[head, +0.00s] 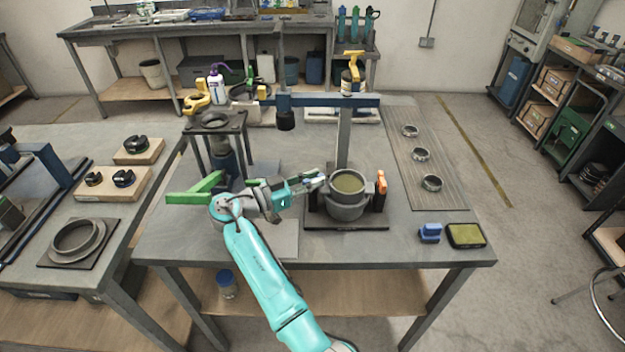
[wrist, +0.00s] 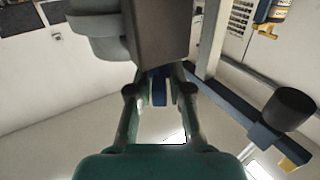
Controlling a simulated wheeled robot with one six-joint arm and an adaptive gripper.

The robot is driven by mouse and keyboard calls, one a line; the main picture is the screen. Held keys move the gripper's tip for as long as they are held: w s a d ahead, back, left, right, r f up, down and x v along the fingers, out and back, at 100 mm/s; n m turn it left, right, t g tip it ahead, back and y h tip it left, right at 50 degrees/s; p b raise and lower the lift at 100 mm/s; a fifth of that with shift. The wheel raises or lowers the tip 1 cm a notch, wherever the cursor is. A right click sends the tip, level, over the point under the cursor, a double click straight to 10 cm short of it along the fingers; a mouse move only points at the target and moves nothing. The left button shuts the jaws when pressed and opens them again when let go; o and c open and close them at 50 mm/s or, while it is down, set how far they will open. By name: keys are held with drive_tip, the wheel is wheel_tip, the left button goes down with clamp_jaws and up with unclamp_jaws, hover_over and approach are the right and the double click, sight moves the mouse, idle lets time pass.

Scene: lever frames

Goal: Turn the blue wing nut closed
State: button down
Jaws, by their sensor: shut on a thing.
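The blue wing nut (wrist: 159,92) shows in the wrist view as a narrow dark-blue piece between my fingertips. My gripper (wrist: 160,78) is shut on it. In the head view my gripper (head: 320,180) reaches from the left to the left side of a grey round clamp fixture (head: 347,208). The wing nut is too small and too covered by my fingers to make out there. An orange handle (head: 381,183) stands upright on the fixture's right side. In the wrist view a grey block and rounded body (wrist: 160,30) hide what lies beyond the fingertips.
A blue beam (head: 330,101) with a dark cylinder spans above the table behind the fixture. A green bar (head: 195,190) and a dark stand (head: 215,125) are to the left. Several rings lie on a ribbed mat (head: 442,190) at right. A blue block (head: 430,233) sits front right.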

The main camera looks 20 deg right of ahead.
drive_tip(key=shift+m+g, duration=0.6)
drive_tip(key=shift+g, duration=0.7)
drive_tip(key=shift+f, duration=0.1)
drive_tip(key=c, duration=1.2)
unclamp_jaws()
drive_tip(key=shift+t, duration=0.5)
